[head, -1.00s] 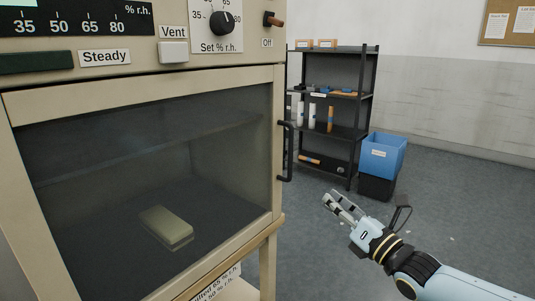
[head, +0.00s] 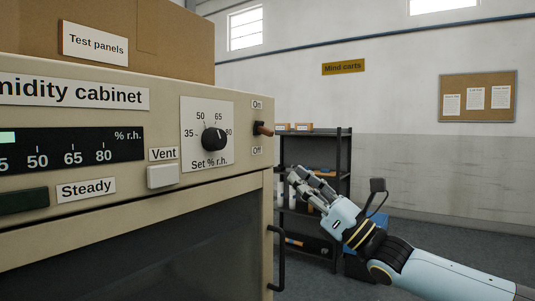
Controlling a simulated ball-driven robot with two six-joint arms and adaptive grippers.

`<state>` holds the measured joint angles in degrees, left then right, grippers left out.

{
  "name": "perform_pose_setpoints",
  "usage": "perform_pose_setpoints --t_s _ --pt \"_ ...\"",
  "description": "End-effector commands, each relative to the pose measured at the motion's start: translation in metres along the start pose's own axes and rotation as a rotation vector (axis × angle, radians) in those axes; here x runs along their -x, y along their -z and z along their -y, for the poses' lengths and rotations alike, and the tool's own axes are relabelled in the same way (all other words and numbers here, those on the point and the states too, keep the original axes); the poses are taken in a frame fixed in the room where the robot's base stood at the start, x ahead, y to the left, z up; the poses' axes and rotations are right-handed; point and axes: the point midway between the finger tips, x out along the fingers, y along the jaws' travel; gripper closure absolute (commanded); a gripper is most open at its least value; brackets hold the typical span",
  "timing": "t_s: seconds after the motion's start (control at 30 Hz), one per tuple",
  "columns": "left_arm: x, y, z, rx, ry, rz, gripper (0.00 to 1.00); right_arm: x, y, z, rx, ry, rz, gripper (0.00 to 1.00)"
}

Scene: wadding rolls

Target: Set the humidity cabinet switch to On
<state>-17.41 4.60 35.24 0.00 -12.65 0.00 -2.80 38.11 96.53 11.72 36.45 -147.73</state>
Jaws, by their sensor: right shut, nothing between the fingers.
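The humidity cabinet (head: 150,220) fills the left of the head view. Its toggle switch (head: 263,129) is at the panel's right edge, between an On label (head: 257,104) above and an Off label (head: 257,151) below. The brown-tipped lever sticks out to the right and looks tilted slightly down, towards Off. My right gripper (head: 297,174) is right of the cabinet and lower than the switch in the picture, apart from it. Its fingers are shut and empty, pointing up and left. My left gripper is out of view.
The set knob (head: 214,139) and Vent button (head: 162,176) sit left of the switch. A black door handle (head: 277,258) sticks out below it. A dark shelf rack (head: 345,160) and a blue bin (head: 378,224) stand behind my right gripper.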

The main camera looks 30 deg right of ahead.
Motion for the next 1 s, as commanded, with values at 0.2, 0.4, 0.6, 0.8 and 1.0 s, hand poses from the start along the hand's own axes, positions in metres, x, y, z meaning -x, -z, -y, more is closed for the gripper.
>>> perform_pose_setpoints --t_s 0.2,0.4,0.6,0.8,1.0 --pt "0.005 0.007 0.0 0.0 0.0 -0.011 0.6 -0.038 -0.002 0.0 0.0 0.002 0.006 1.0" --pt "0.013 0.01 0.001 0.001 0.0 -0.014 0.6 -0.073 -0.003 0.0 -0.002 0.003 0.003 1.0" --pt "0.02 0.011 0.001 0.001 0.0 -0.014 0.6 -0.091 -0.001 0.001 -0.001 0.003 0.0 1.0" --pt "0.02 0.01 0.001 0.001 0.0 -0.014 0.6 -0.093 0.0 0.001 -0.001 0.002 -0.002 1.0" --pt "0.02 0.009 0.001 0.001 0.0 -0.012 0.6 -0.093 0.0 0.0 -0.001 0.002 -0.002 1.0"
